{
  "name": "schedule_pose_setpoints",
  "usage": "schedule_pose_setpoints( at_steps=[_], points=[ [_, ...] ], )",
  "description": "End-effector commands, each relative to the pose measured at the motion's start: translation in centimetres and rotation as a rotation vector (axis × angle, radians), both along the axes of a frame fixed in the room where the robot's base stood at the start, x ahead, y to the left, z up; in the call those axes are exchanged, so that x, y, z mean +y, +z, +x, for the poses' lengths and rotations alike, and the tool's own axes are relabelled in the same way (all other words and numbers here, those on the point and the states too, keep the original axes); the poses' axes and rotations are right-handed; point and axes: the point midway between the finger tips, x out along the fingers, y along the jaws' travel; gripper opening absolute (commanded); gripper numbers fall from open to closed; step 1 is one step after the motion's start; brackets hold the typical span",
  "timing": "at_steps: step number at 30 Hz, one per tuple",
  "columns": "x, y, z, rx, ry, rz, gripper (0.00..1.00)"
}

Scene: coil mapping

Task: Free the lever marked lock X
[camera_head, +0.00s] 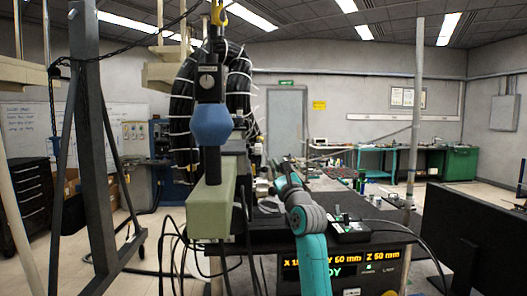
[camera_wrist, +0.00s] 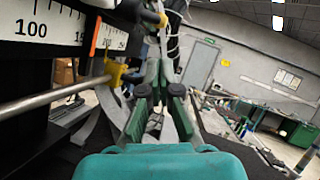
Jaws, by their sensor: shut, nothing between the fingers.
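A yellow lever (camera_wrist: 122,73) sits by the scale and a metal rod in the wrist view, left of my gripper. Another yellow part (camera_wrist: 150,16) shows higher up, near the top edge. I cannot read a lock X mark on either one. My gripper (camera_wrist: 162,92) has dark green fingers and is shut with nothing held. It is apart from the lower yellow lever, to its right. In the head view my teal arm (camera_head: 312,250) reaches toward the apparatus; its gripper is too small there to make out.
A scale (camera_wrist: 60,28) with numbers and a metal rod (camera_wrist: 50,100) fill the left of the wrist view. A display (camera_head: 340,262) reads Y 60 mm and Z 50 mm. A green block (camera_head: 212,200), hanging cables and a black monitor (camera_head: 475,230) flank my arm.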

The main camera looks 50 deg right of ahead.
Motion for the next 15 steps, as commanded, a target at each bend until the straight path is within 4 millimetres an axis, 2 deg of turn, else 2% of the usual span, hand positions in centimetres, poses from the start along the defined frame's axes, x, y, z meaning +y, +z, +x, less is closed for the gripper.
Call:
schedule_pose_setpoints(
  at_steps=[5, 15],
  points=[
    [-0.4, 0.4, 0.7, 0.001, 0.001, 0.000, 0.00],
    [-3.2, 2.8, 4.9, 0.000, 0.000, 0.000, 0.00]
  ],
)
